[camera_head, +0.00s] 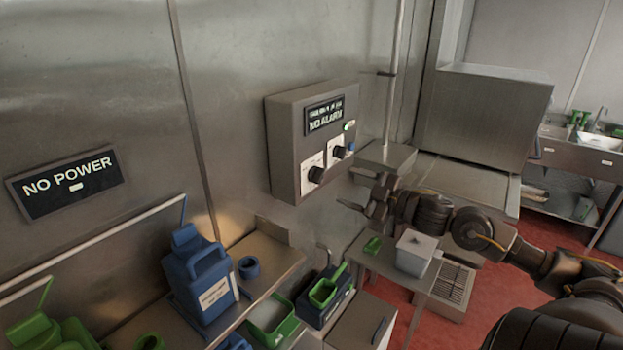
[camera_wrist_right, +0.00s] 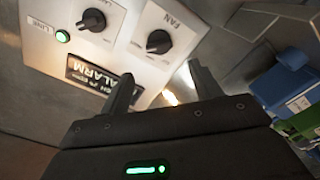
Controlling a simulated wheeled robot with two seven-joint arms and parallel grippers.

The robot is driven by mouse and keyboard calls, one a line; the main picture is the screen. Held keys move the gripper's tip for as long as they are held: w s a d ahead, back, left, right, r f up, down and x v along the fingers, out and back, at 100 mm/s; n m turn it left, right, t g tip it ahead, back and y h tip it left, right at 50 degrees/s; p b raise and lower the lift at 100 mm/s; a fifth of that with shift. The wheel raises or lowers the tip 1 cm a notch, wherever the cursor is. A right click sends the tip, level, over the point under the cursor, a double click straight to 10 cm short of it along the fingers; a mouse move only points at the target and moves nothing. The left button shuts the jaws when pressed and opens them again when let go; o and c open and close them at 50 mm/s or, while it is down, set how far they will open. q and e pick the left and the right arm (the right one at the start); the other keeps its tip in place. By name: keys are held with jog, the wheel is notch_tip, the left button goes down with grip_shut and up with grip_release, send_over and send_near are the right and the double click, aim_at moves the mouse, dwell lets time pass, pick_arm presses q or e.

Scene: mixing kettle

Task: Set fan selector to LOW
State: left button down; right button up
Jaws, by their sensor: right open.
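The fan selector is a black knob on a white plate marked FAN in the right wrist view (camera_wrist_right: 158,41). It is the lower left knob on the grey wall control box in the head view (camera_head: 316,174). The knob's setting is too small to read. My right gripper (camera_head: 364,207) is to the right of and below the knob, apart from it. In the right wrist view, its two fingers (camera_wrist_right: 160,70) are spread and empty, with the fan plate beyond them. My left gripper is not in view.
A second black knob (camera_head: 338,152) sits beside the fan knob, near a green lamp (camera_head: 349,126). The display (camera_head: 324,117) reads NO ALARM. A small table (camera_head: 390,268) with a lidded grey container (camera_head: 414,252) stands below my arm. A blue jug (camera_head: 200,280) stands at lower left.

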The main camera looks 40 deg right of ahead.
aim_at(322, 177)
jog(key=b+x, duration=0.1)
jog(key=x, duration=0.6)
jog(key=shift+w+r+b, duration=0.2)
jog(key=shift+w+b, duration=0.2)
jog(key=shift+w+f, duration=0.15)
jog(key=shift+f, duration=0.1)
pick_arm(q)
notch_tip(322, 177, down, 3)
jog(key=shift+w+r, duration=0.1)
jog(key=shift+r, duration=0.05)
pick_arm(e)
jog(key=shift+w+a, duration=0.1)
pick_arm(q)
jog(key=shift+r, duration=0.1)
pick_arm(e)
jog(key=shift+r, duration=0.1)
jog(key=shift+w+a, duration=0.15)
jog(key=shift+w, duration=0.15)
